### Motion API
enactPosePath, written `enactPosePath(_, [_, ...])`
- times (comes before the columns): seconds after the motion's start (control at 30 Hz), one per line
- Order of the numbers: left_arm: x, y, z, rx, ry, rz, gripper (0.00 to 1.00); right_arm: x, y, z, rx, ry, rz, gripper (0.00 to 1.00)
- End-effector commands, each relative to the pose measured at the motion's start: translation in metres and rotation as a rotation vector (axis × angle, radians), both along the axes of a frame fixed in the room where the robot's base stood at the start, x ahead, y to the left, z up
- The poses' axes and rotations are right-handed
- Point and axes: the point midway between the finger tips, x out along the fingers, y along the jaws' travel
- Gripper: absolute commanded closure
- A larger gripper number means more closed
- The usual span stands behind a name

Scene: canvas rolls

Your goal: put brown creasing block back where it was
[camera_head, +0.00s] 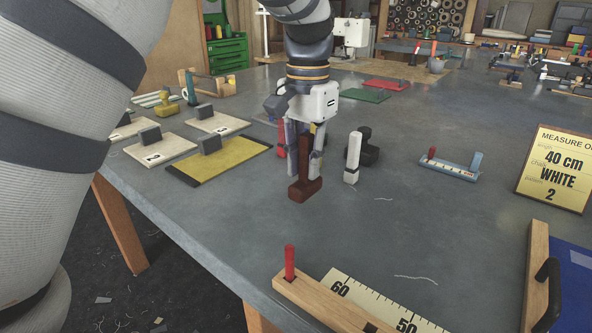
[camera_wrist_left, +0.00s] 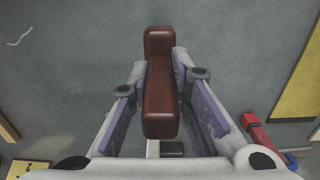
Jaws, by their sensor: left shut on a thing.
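The brown creasing block (camera_head: 305,188) is a dark red-brown piece with an upright stem and a wider foot. It is upright between the fingers of my left gripper (camera_head: 304,158), which is shut on its stem. In the left wrist view the block (camera_wrist_left: 160,90) sits between the two purple-padded fingers of the gripper (camera_wrist_left: 160,88). I cannot tell whether its foot touches the table or hangs just above it. My right gripper is not in view.
A white upright block (camera_head: 352,160) and a black block (camera_head: 367,148) stand close right of the gripper. A red piece (camera_head: 281,140) is close behind it. A yellow board (camera_head: 220,160) lies left. The grey table (camera_head: 400,225) is mostly clear in front and right.

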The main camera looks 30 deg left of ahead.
Motion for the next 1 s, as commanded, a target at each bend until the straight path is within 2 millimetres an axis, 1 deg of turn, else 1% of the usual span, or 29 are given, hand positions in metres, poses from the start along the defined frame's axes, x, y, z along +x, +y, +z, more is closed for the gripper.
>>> enactPosePath(0.17, [0.004,0.002,-0.014,0.000,-0.002,-0.001,1.00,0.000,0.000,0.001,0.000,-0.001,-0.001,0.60])
enactPosePath(0.3, [0.011,0.002,-0.041,0.001,0.002,-0.002,1.00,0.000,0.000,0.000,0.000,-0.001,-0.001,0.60])
enactPosePath(0.33, [0.013,0.002,-0.045,0.002,0.000,-0.002,1.00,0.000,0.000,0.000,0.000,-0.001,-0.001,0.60])
enactPosePath(0.67, [0.013,0.002,-0.049,0.000,-0.002,-0.003,1.00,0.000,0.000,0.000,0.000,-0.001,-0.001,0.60])
enactPosePath(0.7, [0.014,0.002,-0.049,0.000,-0.002,-0.003,0.73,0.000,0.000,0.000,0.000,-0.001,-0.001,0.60])
enactPosePath(0.73, [0.014,0.002,-0.049,0.000,-0.002,-0.003,0.66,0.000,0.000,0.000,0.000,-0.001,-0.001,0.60])
enactPosePath(0.77, [0.014,0.002,-0.049,0.000,-0.002,-0.003,0.62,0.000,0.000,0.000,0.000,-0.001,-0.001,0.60])
enactPosePath(1.0, [0.014,0.002,-0.049,0.000,-0.002,-0.003,0.62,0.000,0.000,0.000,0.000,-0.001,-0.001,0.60])
